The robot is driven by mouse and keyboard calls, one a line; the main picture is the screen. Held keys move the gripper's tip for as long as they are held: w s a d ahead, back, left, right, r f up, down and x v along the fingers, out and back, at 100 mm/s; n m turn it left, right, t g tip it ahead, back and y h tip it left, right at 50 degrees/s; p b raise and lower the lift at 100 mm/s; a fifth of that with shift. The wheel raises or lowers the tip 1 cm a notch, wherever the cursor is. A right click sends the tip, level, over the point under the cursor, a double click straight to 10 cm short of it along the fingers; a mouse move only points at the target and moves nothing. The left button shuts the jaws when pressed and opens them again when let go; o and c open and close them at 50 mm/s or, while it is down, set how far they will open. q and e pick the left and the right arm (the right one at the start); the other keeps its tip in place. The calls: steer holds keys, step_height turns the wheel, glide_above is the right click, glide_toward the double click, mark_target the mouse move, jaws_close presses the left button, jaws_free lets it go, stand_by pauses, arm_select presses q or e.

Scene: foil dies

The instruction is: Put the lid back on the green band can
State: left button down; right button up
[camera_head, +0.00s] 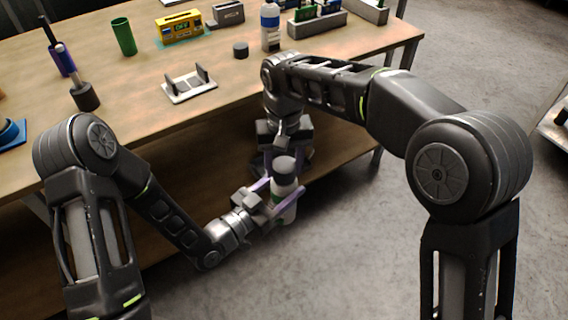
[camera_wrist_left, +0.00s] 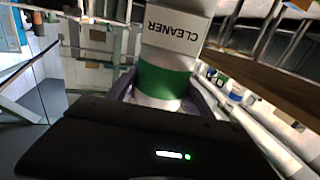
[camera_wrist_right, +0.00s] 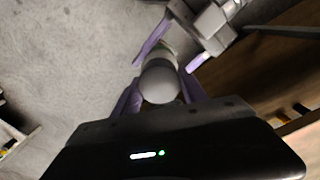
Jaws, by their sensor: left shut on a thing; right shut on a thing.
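The green band can (camera_head: 286,209) is white with a green band; it is held upright off the table, in front of its edge. My left gripper (camera_head: 272,195) is shut on it. In the left wrist view the can (camera_wrist_left: 165,78) shows its green band and an upside-down CLEANER label between purple fingers. A grey round lid (camera_head: 285,165) is at the can's top, and my right gripper (camera_head: 284,164) is shut on it. In the right wrist view the lid (camera_wrist_right: 160,82) lines up over the can. I cannot tell whether it is fully seated.
The wooden table (camera_head: 140,75) behind holds a green cup (camera_head: 124,37), a small dark cylinder (camera_head: 240,50), a white stand (camera_head: 189,87), a yellow box (camera_head: 180,25) and a blue-white bottle (camera_head: 270,22). Open floor (camera_head: 350,240) lies in front and right. The table edge is close to both grippers.

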steer(key=shift+f, duration=0.6)
steer(key=o, duration=1.4)
steer(key=shift+c, duration=0.2)
step_height(320, 180, up, 8)
steer(key=shift+f, duration=0.25)
